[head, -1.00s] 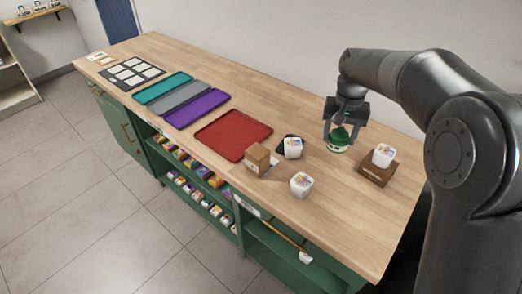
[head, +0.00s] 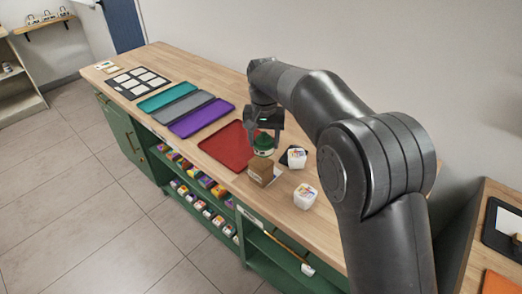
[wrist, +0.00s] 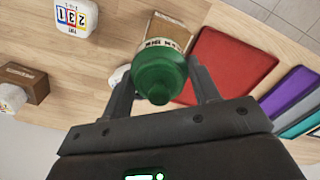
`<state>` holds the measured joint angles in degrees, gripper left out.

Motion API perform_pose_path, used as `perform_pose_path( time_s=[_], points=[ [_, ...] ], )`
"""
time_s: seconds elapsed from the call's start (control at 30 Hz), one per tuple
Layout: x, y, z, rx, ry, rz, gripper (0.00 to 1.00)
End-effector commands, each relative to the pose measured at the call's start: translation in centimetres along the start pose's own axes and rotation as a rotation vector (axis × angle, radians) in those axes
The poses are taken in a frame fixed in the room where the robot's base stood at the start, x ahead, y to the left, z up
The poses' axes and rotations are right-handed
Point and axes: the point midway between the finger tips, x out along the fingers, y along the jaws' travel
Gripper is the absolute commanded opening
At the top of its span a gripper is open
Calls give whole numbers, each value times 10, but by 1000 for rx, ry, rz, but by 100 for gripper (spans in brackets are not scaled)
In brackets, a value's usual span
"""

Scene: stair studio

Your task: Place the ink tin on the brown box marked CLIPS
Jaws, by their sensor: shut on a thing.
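My gripper (head: 264,138) is shut on the ink tin (head: 263,149), a round tin with a green lid, which looks upright. In the wrist view the tin (wrist: 160,78) sits between the two fingers. A brown box (head: 261,172) stands right below the tin at the front of the worktop. In the wrist view this box (wrist: 165,27) is partly hidden behind the tin. I cannot tell whether tin and box touch, and I cannot read the box's marking.
A red tray (head: 222,146) lies left of the box, with purple (head: 203,118), grey and teal trays beyond. White tubs stand close to the box's right, one near the front edge (head: 305,196) and one behind (head: 297,157). Another table (head: 480,230) is at the right.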

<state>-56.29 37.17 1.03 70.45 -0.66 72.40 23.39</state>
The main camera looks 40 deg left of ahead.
Motion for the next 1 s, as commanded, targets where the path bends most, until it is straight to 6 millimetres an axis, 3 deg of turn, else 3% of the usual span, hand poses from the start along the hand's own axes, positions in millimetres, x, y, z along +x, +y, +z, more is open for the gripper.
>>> perform_pose_path(
  time_s=[0.23, 0.5, 0.83, 0.87, 1.0],
  points=[
    [12, -9, -2, 1, 1, 0, 21],
    [45, -9, -2, 0, 1, 0, 21],
    [48, -9, -2, 1, 1, 0, 21],
    [49, -9, -2, 1, 0, 0, 56],
    [49, -9, -2, 1, 0, 0, 68]
  ],
)
